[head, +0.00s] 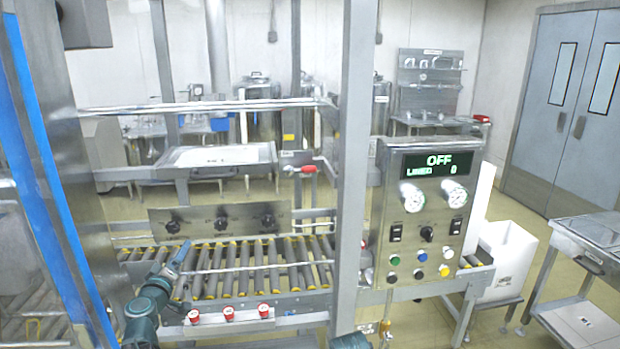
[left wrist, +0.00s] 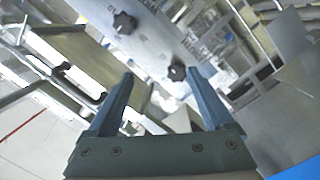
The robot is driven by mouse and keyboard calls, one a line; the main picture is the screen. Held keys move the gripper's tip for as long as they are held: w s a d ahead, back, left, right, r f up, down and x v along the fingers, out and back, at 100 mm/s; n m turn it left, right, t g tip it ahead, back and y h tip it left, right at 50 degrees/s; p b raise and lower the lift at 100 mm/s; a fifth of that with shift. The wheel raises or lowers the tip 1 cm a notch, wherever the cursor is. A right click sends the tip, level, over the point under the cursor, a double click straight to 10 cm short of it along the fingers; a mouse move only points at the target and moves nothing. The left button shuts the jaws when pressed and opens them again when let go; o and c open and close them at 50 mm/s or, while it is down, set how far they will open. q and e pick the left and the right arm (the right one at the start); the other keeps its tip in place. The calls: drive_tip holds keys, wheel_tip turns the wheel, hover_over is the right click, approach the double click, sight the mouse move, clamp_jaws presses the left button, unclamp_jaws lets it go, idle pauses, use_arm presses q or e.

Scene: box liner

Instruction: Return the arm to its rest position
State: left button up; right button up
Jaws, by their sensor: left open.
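My left arm comes in at the lower left of the head view, with its gripper (head: 178,258) over the left part of the roller conveyor (head: 245,283). In the left wrist view the two blue fingers of this gripper (left wrist: 158,82) stand wide apart with nothing between them. Beyond the fingers a metal panel with dark knobs (left wrist: 176,73) shows, tilted in the picture. I cannot tell how far the fingers are from the rollers. A small teal part of my body shows at the bottom middle of the head view. My right gripper is out of view.
Three red knobs (head: 228,313) line the conveyor's front edge. A grey upright post (head: 350,200) and a control panel (head: 425,215) reading OFF stand to the right. A knobbed panel (head: 220,219) runs behind the rollers. A white bin (head: 505,258) stands at right.

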use_arm(q)
drive_tip(key=d+f+m+g+h, duration=0.2)
drive_tip(key=d+f+m+h, duration=0.1)
drive_tip(key=d, duration=0.6)
drive_tip(key=d+f+m+g+h, duration=0.15)
drive_tip(key=d+m+h, duration=0.25)
drive_tip(key=d, duration=0.6)
drive_tip(key=s+d+f+m+g+h, duration=0.1)
drive_tip(key=s+d+f+m+g, duration=0.2)
drive_tip(key=d, duration=0.4)
drive_tip(key=s+d+f+m+g+h, duration=0.1)
drive_tip(key=s+d+f+g, duration=0.25)
drive_tip(key=d+f, duration=0.3)
drive_tip(key=s+d+f+m+g+y, duration=0.1)
drive_tip(key=s+f+m+g+y, duration=0.1)
drive_tip(key=s, duration=0.8)
drive_tip(key=s+d+f+m+g+y, duration=0.1)
drive_tip(key=s+d+f+g+y, duration=0.1)
drive_tip(key=s+f+g+y, duration=0.3)
drive_tip(key=s+y, duration=0.1)
drive_tip(key=s, duration=0.3)
drive_tip(key=shift+s+d+m+g, duration=0.3)
drive_tip(key=shift+s+m+g, duration=0.1)
drive_tip(key=shift+f, duration=0.1)
